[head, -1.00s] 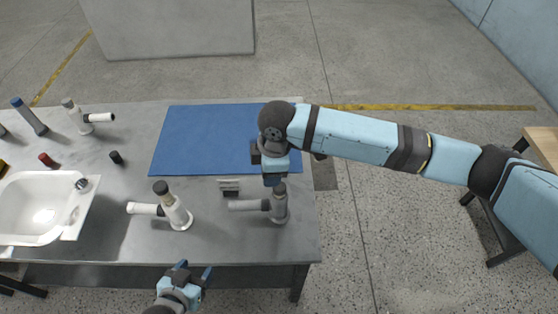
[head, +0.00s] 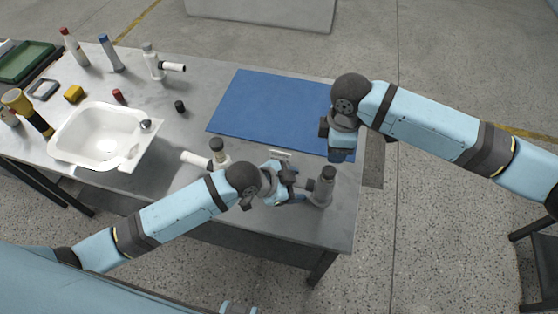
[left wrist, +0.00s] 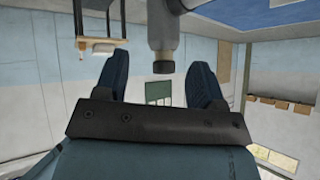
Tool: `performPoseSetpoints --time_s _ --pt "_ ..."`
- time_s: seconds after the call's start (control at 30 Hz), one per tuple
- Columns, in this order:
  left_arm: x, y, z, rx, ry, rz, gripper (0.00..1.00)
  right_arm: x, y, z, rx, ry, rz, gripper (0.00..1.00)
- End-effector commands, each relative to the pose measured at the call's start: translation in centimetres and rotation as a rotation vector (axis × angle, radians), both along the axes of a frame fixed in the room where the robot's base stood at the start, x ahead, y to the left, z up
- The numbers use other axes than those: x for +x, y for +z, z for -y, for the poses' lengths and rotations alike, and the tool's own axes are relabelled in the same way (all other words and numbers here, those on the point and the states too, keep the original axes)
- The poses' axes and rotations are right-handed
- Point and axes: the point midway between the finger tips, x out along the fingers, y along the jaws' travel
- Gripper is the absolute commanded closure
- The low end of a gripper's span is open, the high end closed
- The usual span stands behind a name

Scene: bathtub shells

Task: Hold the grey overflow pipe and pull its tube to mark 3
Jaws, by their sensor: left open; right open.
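The grey overflow pipe (head: 322,188) stands upright near the right front of the table, with a dark cap on top. Its side tube, which pointed left, is mostly hidden behind my left gripper (head: 294,186). That gripper is open, just left of the pipe at about tube height. In the left wrist view the grey pipe (left wrist: 163,28) shows inverted, its dark cap lying between the open fingers (left wrist: 162,80); I cannot tell whether they touch it. My right gripper (head: 341,156) is open and points down behind the pipe, by the mat's right edge. I cannot read any marks.
A white pipe (head: 218,149) with a side tube stands left of my left gripper, partly hidden by my arm. A small pale block (head: 281,153) lies behind that gripper. A blue mat (head: 265,105) covers the back right. A white basin (head: 78,148) is at left.

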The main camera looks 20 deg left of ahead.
Motion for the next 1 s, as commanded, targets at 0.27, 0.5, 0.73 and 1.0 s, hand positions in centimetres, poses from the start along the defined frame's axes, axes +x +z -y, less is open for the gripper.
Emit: performPoseSetpoints --time_s 0.27,0.5,0.73,1.0 --pt "2.7 1.6 -1.9 0.251 -0.268 -0.018 0.37 0.0 0.0 0.0 0.0 0.0 0.0 0.57" --pt "3.8 2.3 -4.3 0.393 -0.387 -0.051 0.37 0.0 0.0 0.0 0.0 0.0 0.0 0.57" --pt "4.1 1.6 -4.6 0.425 -0.413 -0.063 0.37 0.0 0.0 0.0 0.0 0.0 0.0 0.57" --pt "4.9 -2.5 -2.8 0.423 -0.411 -0.064 0.37 0.0 0.0 0.0 0.0 0.0 0.0 0.57"
